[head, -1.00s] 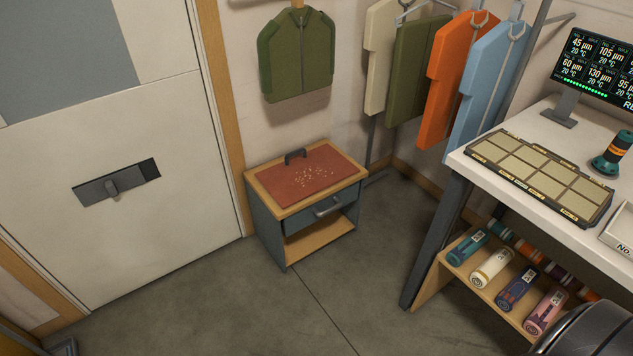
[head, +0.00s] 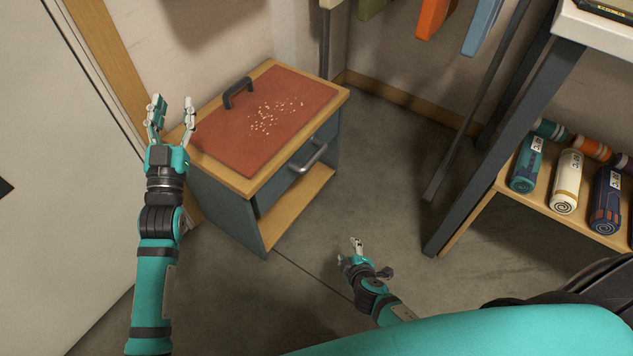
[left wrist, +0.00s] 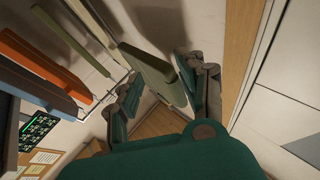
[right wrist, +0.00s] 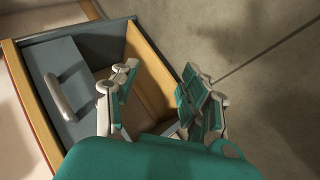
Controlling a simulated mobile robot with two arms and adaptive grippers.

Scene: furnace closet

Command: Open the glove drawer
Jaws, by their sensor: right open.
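The glove drawer (head: 297,170) is the dark blue-grey drawer in a small wooden-topped cabinet (head: 228,217), and its front looks flush with the cabinet. Its grey bar handle (head: 308,158) faces right. In the right wrist view, the handle (right wrist: 58,95) is left of the fingers, and the cabinet's open lower shelf (right wrist: 150,65) shows behind them. My right gripper (head: 360,257) is open and empty, low in front of the cabinet and apart from the handle. My left gripper (head: 172,104) is open and empty by the cabinet's left side; it also shows in the left wrist view (left wrist: 163,78).
A red mat (head: 262,115) with pale crumbs and a black handle (head: 238,92) lies on the cabinet top. A workbench leg (head: 500,150) and a shelf of rolls (head: 567,181) stand at right. A white door (head: 60,180) is at left. Floor between is clear.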

